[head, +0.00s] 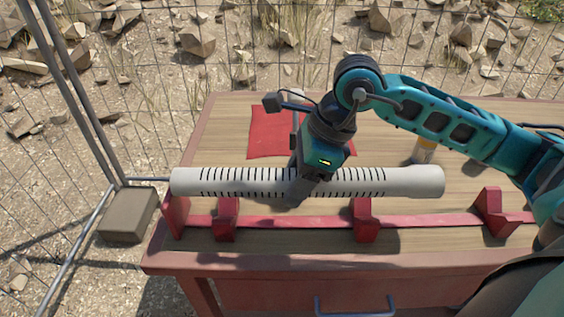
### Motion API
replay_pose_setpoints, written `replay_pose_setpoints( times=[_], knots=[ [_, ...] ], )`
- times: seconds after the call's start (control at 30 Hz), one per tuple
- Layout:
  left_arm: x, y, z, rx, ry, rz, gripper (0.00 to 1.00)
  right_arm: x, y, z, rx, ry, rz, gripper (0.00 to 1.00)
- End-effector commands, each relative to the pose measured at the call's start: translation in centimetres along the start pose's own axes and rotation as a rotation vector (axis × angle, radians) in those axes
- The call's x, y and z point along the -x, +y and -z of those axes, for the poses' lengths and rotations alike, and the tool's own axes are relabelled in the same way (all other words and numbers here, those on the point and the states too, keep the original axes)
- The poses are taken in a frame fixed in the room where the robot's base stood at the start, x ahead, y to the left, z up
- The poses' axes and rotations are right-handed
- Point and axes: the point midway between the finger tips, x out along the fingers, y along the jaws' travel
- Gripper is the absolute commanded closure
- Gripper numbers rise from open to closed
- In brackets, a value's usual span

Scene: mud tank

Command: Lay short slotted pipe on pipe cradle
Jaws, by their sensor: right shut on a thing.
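The short slotted pipe (410,181) is a pale grey tube with rows of dark slots, lying level from left to right over the table. My right gripper (296,190) comes down from above and is shut on the pipe near its middle. The pipe cradle (290,221) is a red rail with several upright red supports, along the table's front. The pipe is above and slightly behind the supports in the picture; its left end overlaps the leftmost support. I cannot tell whether it touches them. My left gripper is not in view.
The wooden table (215,135) has a red rim. A red sheet (268,130) lies at the back, partly behind my right gripper. A wire fence and a concrete block (127,214) are beyond the table.

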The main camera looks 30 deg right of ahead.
Motion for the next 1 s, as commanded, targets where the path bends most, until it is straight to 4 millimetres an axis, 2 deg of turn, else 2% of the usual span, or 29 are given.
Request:
replay_pose_setpoints(
  times=[0.17, 0.33, 0.6, 0.8, 1.0],
  knots=[
    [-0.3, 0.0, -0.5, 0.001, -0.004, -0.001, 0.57, -0.7, 0.0, 0.2, 0.0, -0.002, 0.0, 0.9],
    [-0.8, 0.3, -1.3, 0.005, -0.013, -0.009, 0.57, -2.2, 0.0, 0.9, 0.0, -0.001, -0.001, 0.9],
    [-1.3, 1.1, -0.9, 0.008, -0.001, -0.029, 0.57, -4.2, 0.0, 1.7, 0.001, -0.001, 0.0, 0.9],
    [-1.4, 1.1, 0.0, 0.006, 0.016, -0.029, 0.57, -4.2, 0.0, 1.7, 0.001, -0.002, 0.001, 0.9],
    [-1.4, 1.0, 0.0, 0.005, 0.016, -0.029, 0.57, -4.2, 0.0, 1.7, 0.001, -0.002, 0.001, 0.9]
  ],
)
